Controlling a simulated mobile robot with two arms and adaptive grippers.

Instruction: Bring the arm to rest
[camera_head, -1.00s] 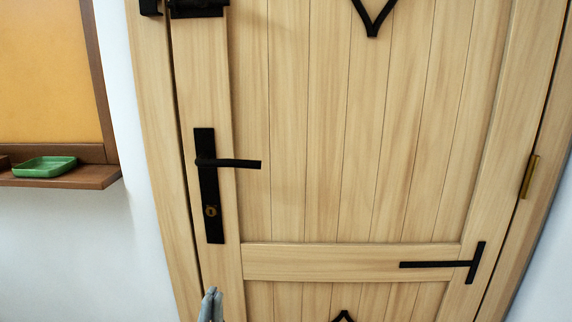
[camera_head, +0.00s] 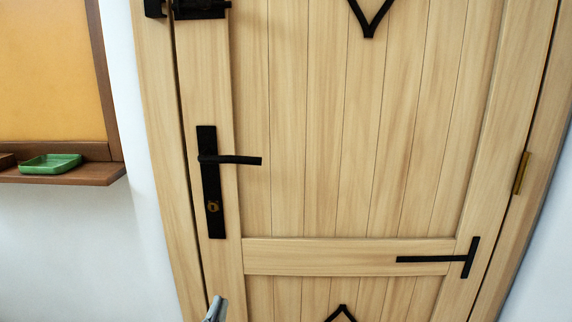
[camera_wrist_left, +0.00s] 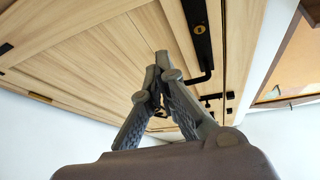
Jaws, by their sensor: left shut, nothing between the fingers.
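My left gripper (camera_head: 216,308) shows only as grey fingertips at the bottom edge of the head view, in front of the lower left part of the wooden door. In the left wrist view the gripper (camera_wrist_left: 164,62) has its fingertips together with nothing between them. The pale wooden door (camera_head: 340,150) looks closed, with a black lever handle (camera_head: 232,160) above the gripper. The handle plate (camera_wrist_left: 197,30) also shows in the left wrist view, beyond the fingers and apart from them. My right gripper is out of view.
A black latch (camera_head: 200,9) sits at the door's top left, and a brass hinge (camera_head: 521,173) is on its right side. On the left, a brown ledge (camera_head: 95,174) holds a green tray (camera_head: 50,163) below an orange panel (camera_head: 50,70). White wall lies between ledge and door.

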